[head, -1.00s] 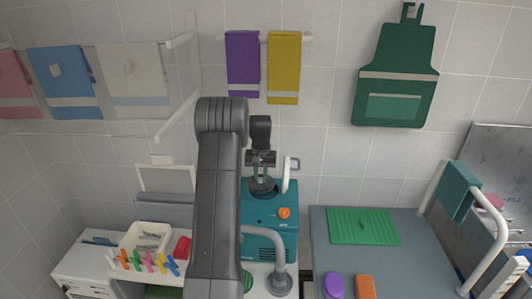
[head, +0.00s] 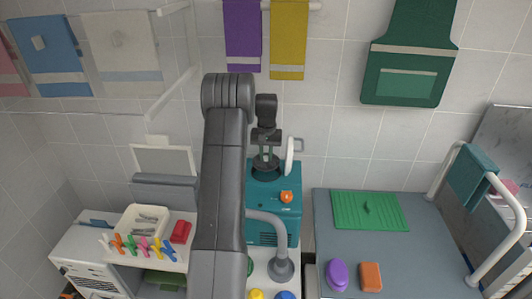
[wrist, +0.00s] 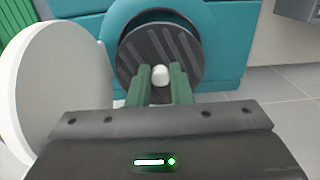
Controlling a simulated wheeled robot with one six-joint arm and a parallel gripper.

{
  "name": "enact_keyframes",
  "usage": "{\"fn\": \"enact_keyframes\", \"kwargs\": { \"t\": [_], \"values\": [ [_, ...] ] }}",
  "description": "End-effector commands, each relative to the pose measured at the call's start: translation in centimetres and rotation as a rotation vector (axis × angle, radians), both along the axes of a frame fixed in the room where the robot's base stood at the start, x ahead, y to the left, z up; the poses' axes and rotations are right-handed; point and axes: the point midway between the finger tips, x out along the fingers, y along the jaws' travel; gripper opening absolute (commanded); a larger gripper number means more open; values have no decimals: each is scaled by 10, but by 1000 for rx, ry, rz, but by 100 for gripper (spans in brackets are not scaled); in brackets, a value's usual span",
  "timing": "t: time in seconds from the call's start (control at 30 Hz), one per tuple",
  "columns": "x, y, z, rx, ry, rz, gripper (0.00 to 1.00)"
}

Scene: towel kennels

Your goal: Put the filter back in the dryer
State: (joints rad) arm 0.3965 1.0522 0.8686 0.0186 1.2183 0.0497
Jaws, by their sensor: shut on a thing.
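The dryer (head: 272,215) is a teal box below the wall towels, with an orange knob (head: 286,197). The filter (wrist: 138,62) is a dark round disc with slanted ribs and a white knob (wrist: 160,75) at its middle. In the wrist view it lies in front of or within the dryer's round opening; I cannot tell how deep it sits. My gripper (wrist: 162,90) has its green fingers shut on the white knob. In the head view my gripper (head: 266,150) is over the top of the dryer. The round white door (wrist: 65,85) stands open beside the filter.
A grey table (head: 385,250) with a green mat (head: 370,210), a purple item (head: 337,275) and an orange block (head: 370,276) stands right of the dryer. A bent grey pipe (head: 280,240) rises in front. A white tray (head: 145,225) is at left.

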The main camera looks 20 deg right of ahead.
Motion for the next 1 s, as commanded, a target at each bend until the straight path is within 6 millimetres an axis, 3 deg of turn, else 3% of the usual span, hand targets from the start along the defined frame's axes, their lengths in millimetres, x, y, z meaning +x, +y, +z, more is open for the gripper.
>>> {"fn": "enact_keyframes", "kwargs": {
  "t": [0.53,1.0],
  "values": [
    [0,0,-56,0,1,0,0],
    [0,0,-63,0,0,0,0]
  ]
}}
